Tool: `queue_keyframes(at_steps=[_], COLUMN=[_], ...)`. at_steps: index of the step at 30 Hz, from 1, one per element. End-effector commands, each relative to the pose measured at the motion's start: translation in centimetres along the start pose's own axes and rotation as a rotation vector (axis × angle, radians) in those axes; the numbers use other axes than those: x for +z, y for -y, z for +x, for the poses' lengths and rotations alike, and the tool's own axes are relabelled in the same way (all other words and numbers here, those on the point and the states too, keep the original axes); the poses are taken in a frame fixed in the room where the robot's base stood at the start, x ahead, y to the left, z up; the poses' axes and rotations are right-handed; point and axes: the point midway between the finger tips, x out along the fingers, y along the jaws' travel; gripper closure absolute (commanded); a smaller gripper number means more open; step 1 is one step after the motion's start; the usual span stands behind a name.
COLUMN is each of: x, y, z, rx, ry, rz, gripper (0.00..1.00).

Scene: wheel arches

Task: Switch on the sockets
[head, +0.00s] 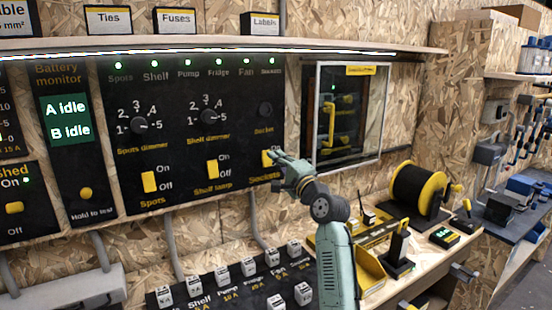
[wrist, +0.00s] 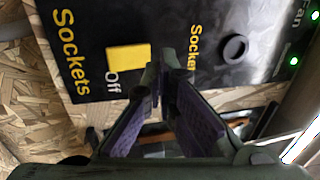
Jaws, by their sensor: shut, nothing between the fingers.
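The sockets switch is a yellow rocker (head: 266,158) at the lower right of the black panel (head: 188,175). In the wrist view the rocker (wrist: 128,57) shows clearly, with "Off" beside it and "Sockets" to its left. Which way it is tipped I cannot tell. My gripper (head: 277,160) is at the panel by this switch, shut and empty. In the wrist view its fingertips (wrist: 158,76) are together just right of the rocker, over the place beside "Off"; any "On" label there is hidden. Whether they touch the panel is unclear.
A round black socket (head: 265,108) sits above the switch. A row of green lights runs along the panel top. Other yellow switches (head: 212,169) and dials are to the left.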

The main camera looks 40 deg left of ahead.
Motion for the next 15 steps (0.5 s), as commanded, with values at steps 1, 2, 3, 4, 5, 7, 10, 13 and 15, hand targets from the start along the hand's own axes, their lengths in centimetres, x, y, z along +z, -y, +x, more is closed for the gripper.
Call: queue_keyframes(at_steps=[1,2,3,4,5,7,10,13,15], x=[-0.1,-0.1,-0.1,-0.1,-0.1,-0.1,0.0,-0.1,-0.1], y=[0.1,0.4,0.8,1.1,1.3,1.9,2.6,3.2,3.5], z=[-1.0,-1.8,-2.8,-3.5,-4.1,-5.5,-7.2,-8.3,-8.9], rx=[-0.002,-0.004,-0.004,-0.004,-0.004,-0.003,-0.001,-0.001,-0.001], ry=[-0.001,-0.002,-0.003,-0.001,-0.001,-0.002,-0.001,-0.001,-0.001], rz=[-0.001,-0.003,-0.003,-0.004,-0.003,-0.003,-0.002,-0.001,0.000], gripper=[1.00,1.00,1.00,1.00,1.00,1.00,1.00,1.00,1.00])
